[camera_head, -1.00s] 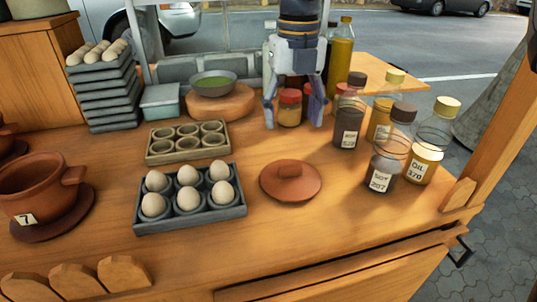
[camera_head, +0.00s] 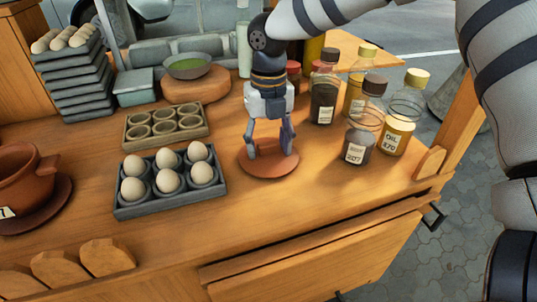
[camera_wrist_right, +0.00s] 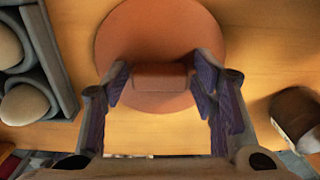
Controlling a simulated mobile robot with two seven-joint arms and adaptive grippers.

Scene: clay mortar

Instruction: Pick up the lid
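The lid (camera_head: 268,169) is a round red-brown clay disc lying flat on the wooden counter, right of the egg tray. In the right wrist view the lid (camera_wrist_right: 160,35) shows its block-shaped handle (camera_wrist_right: 160,76). My right gripper (camera_head: 269,148) points down over the lid with its fingers apart. In the right wrist view the gripper (camera_wrist_right: 162,82) has one fingertip on each side of the handle, with small gaps between. My left gripper is not in view.
A grey tray (camera_head: 150,207) of eggs sits left of the lid, with an empty cup tray (camera_head: 140,141) behind it. Labelled bottles (camera_head: 360,141) stand to the right. A clay pot (camera_head: 22,185) is at far left. The counter in front of the lid is clear.

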